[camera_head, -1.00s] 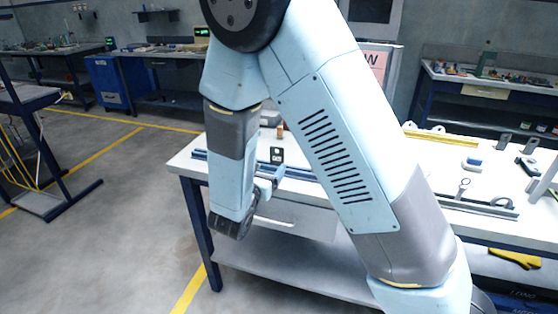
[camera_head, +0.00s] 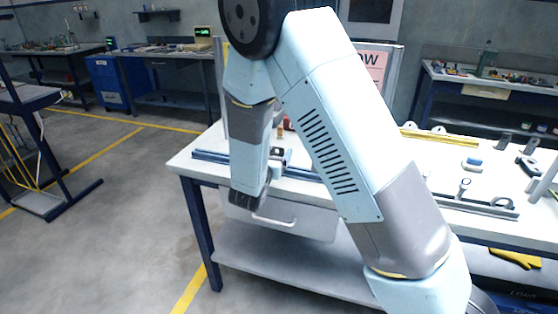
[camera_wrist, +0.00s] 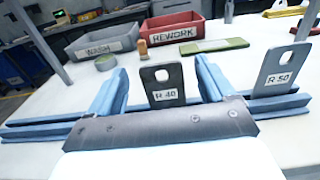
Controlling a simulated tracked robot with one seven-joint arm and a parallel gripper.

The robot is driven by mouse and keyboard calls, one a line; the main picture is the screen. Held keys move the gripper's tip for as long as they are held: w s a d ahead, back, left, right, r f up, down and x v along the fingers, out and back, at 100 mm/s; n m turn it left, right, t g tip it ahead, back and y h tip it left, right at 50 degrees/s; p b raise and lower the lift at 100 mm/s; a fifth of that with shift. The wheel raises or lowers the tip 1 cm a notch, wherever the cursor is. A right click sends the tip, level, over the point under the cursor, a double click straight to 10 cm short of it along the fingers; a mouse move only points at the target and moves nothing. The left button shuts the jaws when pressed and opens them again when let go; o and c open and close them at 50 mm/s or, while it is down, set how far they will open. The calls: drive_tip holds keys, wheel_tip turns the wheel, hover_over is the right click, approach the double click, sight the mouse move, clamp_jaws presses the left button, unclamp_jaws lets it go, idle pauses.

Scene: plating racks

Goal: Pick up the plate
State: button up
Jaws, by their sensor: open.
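A grey metal plate labelled R-40 (camera_wrist: 163,82), with a hole near its top, stands upright in a rack of blue rails (camera_wrist: 40,132). A second upright grey plate labelled R-50 (camera_wrist: 284,66) stands in the same rack at the right of the wrist view. My gripper (camera_wrist: 161,67) is open, with one light-blue finger to the left of the R-40 plate and one to its right. I see gaps on both sides, so the fingers are not closed on it. The plate's lower edge is hidden behind my gripper's body. In the head view, my arm hides much of the rack.
A grey WASH bin (camera_wrist: 103,42) and a red REWORK bin (camera_wrist: 178,33) stand behind the rack. The white bench (camera_head: 455,158) holds fixtures at right.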

drive_tip(key=x, duration=0.4)
drive_tip(key=shift+f, duration=0.1)
drive_tip(key=shift+s, duration=0.1)
drive_tip(key=c, duration=1.1)
drive_tip(key=shift+c, duration=0.2)
